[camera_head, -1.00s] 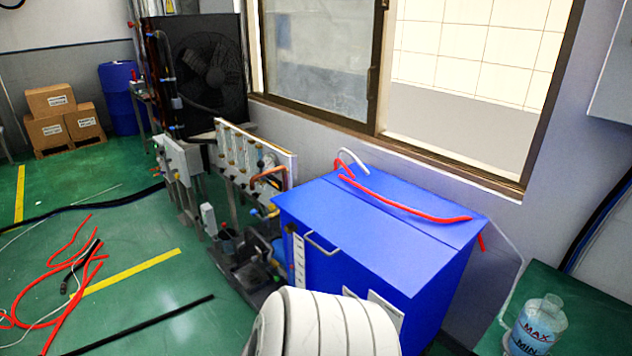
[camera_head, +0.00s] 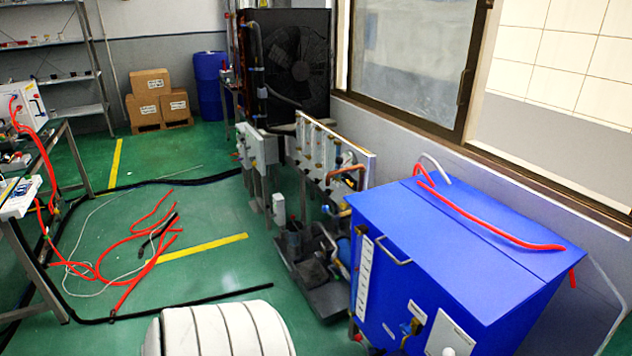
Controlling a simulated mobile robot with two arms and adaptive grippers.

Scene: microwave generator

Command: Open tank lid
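The blue tank (camera_head: 400,310) stands at the right, against the wall under the window. Its flat blue lid (camera_head: 455,245) lies shut on top. A metal handle (camera_head: 392,250) is on the upper front of the tank, near its left corner. A red hose (camera_head: 490,228) lies across the lid, and a white hose end (camera_head: 437,166) curves up at its back left. A white rounded part of my own arm (camera_head: 218,330) shows at the bottom. Neither gripper is in view.
A panel with pipes and gauges (camera_head: 330,160) and a pump (camera_head: 315,270) stand left of the tank. Red hoses (camera_head: 130,245) and a black cable lie on the green floor. A workbench (camera_head: 55,150) stands at the far left. Boxes (camera_head: 150,85) and a blue barrel (camera_head: 209,85) are at the back.

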